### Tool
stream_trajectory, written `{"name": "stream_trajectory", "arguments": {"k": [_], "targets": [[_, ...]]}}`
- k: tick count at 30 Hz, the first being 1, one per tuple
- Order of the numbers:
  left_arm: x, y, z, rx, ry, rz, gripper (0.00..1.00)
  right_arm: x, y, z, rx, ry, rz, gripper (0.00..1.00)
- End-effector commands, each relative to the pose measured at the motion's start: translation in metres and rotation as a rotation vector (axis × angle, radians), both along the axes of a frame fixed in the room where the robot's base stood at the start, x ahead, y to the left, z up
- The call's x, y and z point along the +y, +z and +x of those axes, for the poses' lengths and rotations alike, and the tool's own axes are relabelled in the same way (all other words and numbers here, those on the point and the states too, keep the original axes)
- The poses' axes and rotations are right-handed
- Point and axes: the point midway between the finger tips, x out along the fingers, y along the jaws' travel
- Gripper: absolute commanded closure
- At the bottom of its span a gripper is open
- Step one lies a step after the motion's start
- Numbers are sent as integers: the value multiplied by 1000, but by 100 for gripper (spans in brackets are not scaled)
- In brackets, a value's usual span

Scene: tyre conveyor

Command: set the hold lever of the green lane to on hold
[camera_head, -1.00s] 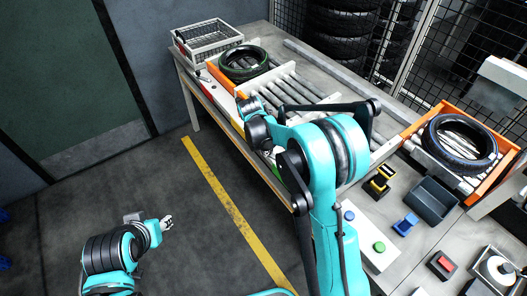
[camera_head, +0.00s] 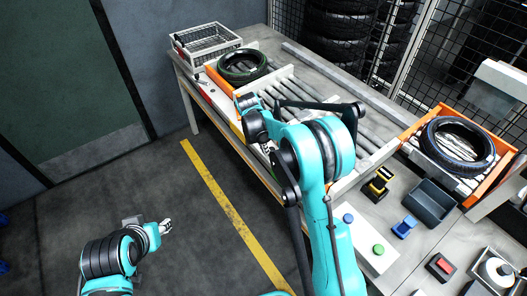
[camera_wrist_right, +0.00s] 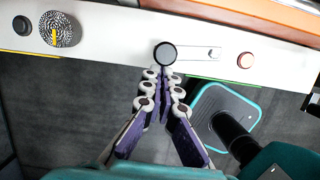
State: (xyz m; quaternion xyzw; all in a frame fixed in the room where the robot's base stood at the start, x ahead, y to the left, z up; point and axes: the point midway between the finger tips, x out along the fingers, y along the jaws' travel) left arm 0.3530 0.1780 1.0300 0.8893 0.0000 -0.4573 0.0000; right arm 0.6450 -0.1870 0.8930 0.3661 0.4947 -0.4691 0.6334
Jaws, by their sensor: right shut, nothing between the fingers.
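The hold lever shows in the right wrist view as a black round knob (camera_wrist_right: 165,54) at the left end of a short slot on a white front panel (camera_wrist_right: 110,32). A thin green strip runs along the panel's lower edge. My right gripper (camera_wrist_right: 164,76) is shut and empty, its fingertips right by the knob; I cannot tell whether they touch it. In the head view my right arm largely hides this gripper (camera_head: 267,148) and the lever. My left gripper (camera_head: 166,227) hangs over the floor at lower left, too small to judge.
The wrist view also shows a dial with a yellow pointer (camera_wrist_right: 54,35), a black button (camera_wrist_right: 21,25) and a copper-coloured button (camera_wrist_right: 245,61). A green-marked tyre (camera_head: 242,58) and a wire basket (camera_head: 210,41) stand at the table's far end. A blue-marked tyre (camera_head: 433,142) lies at right.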

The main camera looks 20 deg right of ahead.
Motion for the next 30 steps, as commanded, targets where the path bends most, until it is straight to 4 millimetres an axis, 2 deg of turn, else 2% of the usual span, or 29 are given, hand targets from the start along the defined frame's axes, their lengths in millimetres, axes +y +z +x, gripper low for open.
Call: {"name": "stream_trajectory", "arguments": {"k": [10, 21, 30], "targets": [[0, 5, 0, 0, 0, 0, 60, -19, 0, 16, 0, -297, -1, 100], [0, 7, 0, 0, 0, 0, 60, -34, 0, 23, 0, -297, 0, 100], [0, 8, 0, 0, 0, 0, 60, -37, 0, 25, -1, -296, 0, 100]]}}
